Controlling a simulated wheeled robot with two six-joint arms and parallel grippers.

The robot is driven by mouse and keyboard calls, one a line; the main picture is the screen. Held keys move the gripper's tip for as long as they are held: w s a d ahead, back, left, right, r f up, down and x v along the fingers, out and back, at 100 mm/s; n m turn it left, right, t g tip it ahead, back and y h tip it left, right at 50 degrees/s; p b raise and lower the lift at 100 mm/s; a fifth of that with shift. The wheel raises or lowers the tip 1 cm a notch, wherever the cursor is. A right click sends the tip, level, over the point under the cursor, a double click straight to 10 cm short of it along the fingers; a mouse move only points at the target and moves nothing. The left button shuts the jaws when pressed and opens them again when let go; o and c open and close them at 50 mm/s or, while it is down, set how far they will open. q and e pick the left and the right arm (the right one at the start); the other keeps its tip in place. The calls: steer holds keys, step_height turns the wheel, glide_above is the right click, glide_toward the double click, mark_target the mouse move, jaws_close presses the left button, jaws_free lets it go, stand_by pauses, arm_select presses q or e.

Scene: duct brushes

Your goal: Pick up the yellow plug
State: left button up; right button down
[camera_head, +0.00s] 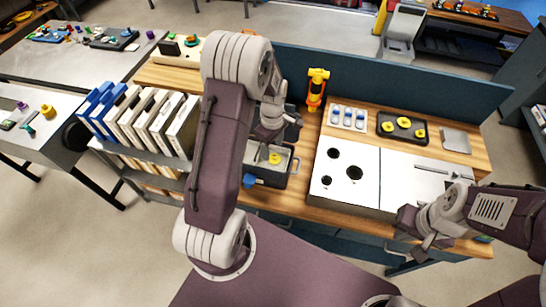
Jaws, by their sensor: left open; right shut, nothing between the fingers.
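A small yellow piece (275,158), which may be the yellow plug, lies in a dark grey open bin (294,166) on the wooden bench. My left gripper (263,152) points down over this bin, just left of the yellow piece, open and holding nothing that I can see. Its fingertips are small and partly hard to make out. Other yellow round pieces (403,122) sit in a black tray (425,138) at the back right of the bench. My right gripper (428,243) is shut and empty at the bench's front right.
A white box with round holes (354,173) stands right of the bin. An orange and yellow tool (316,88) stands upright behind. A white rack (348,118) and a grey plate (456,140) lie at the back. Several binders (150,120) stand at left.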

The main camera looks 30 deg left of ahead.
mark_target(274, 156)
arm_select(q)
steer(key=shift+w+d+f+p, duration=0.3)
steer(key=shift+w+d+f, duration=0.2)
steer(key=shift+w+d, duration=0.15)
steer(key=f, duration=0.3)
steer(key=s+a+f+p, duration=0.1)
steer(key=shift+a+f, duration=0.1)
steer(key=shift+f, duration=0.1)
steer(key=shift+w+d, duration=0.15)
steer(key=shift+d, duration=0.15)
steer(key=shift+c, duration=0.3)
steer(key=shift+d, duration=0.1)
steer(key=c, duration=1)
steer(key=shift+a, duration=0.2)
steer(key=shift+c, duration=0.5)
arm_select(e)
steer(key=shift+w+d+r, duration=0.15)
steer(key=shift+r, duration=0.25)
steer(key=shift+w+d+r, duration=0.1)
steer(key=shift+r, duration=0.3)
